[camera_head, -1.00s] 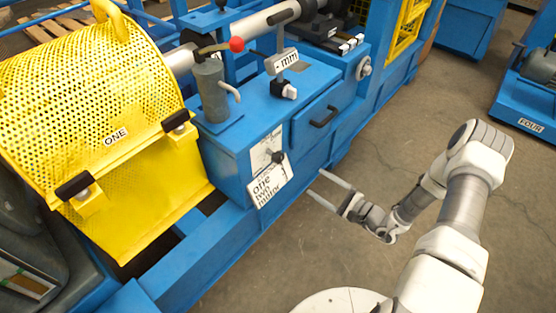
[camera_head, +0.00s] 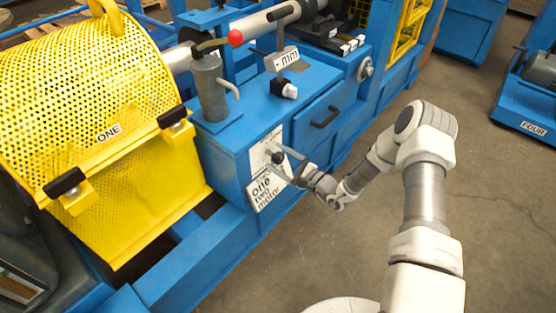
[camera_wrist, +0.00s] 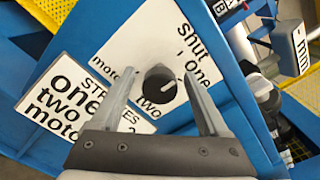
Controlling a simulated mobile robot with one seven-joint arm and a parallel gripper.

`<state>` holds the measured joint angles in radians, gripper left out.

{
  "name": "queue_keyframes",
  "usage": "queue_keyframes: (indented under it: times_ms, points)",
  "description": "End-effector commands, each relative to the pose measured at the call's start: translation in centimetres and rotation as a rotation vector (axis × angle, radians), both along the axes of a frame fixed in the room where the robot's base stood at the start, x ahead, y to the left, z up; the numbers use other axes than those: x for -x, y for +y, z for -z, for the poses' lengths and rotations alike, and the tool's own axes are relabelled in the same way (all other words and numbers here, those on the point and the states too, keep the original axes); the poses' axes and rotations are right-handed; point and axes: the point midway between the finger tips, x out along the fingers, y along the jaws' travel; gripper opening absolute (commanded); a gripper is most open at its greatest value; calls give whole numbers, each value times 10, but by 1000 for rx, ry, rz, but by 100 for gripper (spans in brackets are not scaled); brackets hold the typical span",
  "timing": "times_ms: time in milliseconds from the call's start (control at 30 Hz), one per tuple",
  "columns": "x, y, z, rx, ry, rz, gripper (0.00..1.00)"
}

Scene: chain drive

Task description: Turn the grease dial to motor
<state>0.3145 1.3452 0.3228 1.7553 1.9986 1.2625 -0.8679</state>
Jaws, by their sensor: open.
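The grease dial is a round black knob (camera_wrist: 160,84) on a white plate (camera_wrist: 150,42) lettered shut, one, two and motor. Its pale pointer mark faces the lower right in the wrist view; which word it indicates is hard to tell. The knob also shows in the head view (camera_head: 278,158), on the blue cabinet's front. My gripper (camera_wrist: 160,76) is open, with one finger on each side of the knob and gaps visible between fingers and knob. It also shows in the head view (camera_head: 289,165) at the plate. My right finger covers part of the plate.
A second white sign (camera_wrist: 75,95) reading one, two, motor sits beside the dial plate. A drawer with a black handle (camera_head: 325,117) is to the right. A yellow mesh guard (camera_head: 90,90) labelled ONE stands left. The floor (camera_head: 350,240) around my arm is clear.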

Motion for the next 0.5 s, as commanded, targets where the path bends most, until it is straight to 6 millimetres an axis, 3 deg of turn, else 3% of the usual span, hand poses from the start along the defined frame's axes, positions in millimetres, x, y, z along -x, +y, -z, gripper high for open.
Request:
queue_keyframes:
  times_ms: [267,500]
  points:
    - [-1,2,0,1,0,-1,78]
    - [-1,2,0,-1,0,-1,39]
